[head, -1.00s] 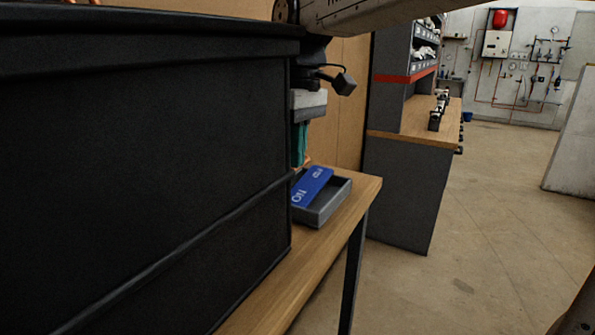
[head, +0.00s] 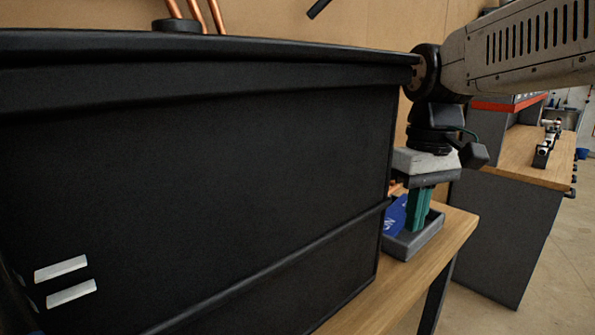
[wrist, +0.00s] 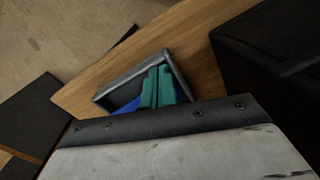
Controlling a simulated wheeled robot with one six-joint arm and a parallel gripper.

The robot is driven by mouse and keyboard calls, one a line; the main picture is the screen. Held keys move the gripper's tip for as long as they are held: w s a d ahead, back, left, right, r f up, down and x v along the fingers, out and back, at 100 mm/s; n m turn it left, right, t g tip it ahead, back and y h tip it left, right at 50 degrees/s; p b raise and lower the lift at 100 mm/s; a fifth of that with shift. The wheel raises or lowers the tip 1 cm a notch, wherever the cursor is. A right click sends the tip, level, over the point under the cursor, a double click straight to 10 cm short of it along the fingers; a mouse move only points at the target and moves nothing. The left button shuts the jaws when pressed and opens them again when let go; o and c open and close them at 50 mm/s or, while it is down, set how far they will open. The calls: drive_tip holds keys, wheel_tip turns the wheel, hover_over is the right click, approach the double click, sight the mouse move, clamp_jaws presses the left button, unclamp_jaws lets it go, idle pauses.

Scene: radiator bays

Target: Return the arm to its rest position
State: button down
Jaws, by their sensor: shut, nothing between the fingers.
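My gripper (head: 418,210) points down beyond the right end of a large black bin, with its green fingers together and nothing between them. My pale grey arm reaches in from the upper right in the head view. In the wrist view the green fingers of my gripper (wrist: 158,86) show over a small grey tray (wrist: 122,80). The tray (head: 418,243) stands on a wooden bench and holds a blue card (head: 393,216), partly hidden by the fingers and the bin. I cannot tell whether the fingertips touch the tray or the card.
The black bin (head: 200,180) fills the left and middle of the head view, close to the camera. Copper pipes (head: 196,12) rise behind it. The wooden bench (head: 440,245) ends to the right of the tray. A second workbench (head: 510,230) stands further right, with open floor beside it.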

drive_tip(key=s+d+f+m, duration=0.2)
drive_tip(key=s+d+f, duration=0.1)
drive_tip(key=s, duration=0.5)
drive_tip(key=s+d+f+m+t, duration=0.1)
drive_tip(key=s+d+f+m, duration=0.1)
drive_tip(key=s+f, duration=0.3)
drive_tip(key=s+d, duration=0.1)
drive_tip(key=s, duration=0.2)
drive_tip(key=shift+s+d+f+m+t, duration=0.2)
drive_tip(key=shift+d+f+m+t, duration=0.1)
drive_tip(key=shift+d+f, duration=0.1)
